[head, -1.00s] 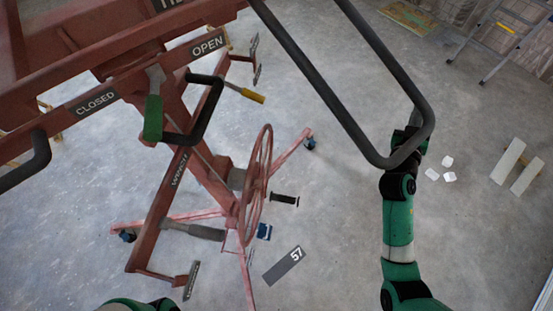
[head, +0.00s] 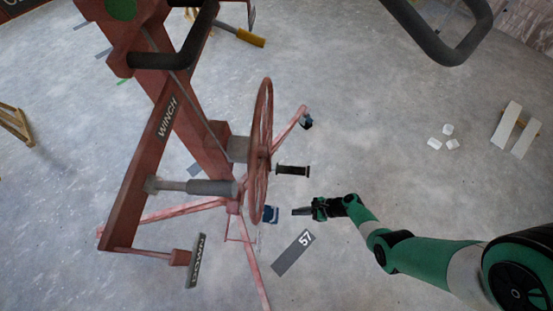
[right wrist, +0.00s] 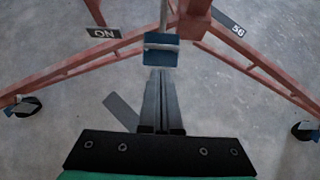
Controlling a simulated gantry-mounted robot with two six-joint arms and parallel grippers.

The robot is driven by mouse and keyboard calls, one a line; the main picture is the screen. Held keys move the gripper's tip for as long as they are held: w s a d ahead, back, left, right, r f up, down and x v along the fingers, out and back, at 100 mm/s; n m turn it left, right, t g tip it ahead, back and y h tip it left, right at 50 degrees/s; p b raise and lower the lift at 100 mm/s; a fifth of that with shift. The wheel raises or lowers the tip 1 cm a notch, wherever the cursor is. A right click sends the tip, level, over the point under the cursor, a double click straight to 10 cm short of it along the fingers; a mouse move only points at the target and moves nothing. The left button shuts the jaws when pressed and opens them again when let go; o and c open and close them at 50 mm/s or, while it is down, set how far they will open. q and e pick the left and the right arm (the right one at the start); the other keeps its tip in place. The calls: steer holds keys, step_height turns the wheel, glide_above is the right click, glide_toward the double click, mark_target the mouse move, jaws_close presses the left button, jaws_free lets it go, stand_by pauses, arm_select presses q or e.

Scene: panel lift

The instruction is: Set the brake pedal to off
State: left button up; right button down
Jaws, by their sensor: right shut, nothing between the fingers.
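The brake pedal appears to be the small blue block (head: 271,214) low on the red lift, below the wheel; it also shows in the right wrist view (right wrist: 161,50), with a pale band across it. An "ON" plate (right wrist: 104,34) is to its left there. My right gripper (head: 297,211) is shut and empty, just right of the blue block in the head view. In the right wrist view its fingertips (right wrist: 158,74) point at the block's lower edge; I cannot tell whether they touch. My left gripper is not in view.
The red handwheel (head: 262,150) with its black handle (head: 293,170) stands above the block. Red legs spread over the floor, with casters (right wrist: 25,106) at their ends. A "57" plate (head: 293,253) is nearby. White pieces (head: 443,138) lie at right; floor between is clear.

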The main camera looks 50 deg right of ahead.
steer(key=b, duration=0.6)
glide_toward(272, 215)
steer(key=f, duration=0.2)
steer(key=w+b, duration=0.1)
steer(key=w+a+f+b, duration=0.2)
steer(key=shift+w+a, duration=0.15)
steer(key=shift+w, duration=0.2)
steer(key=shift+r, duration=0.1)
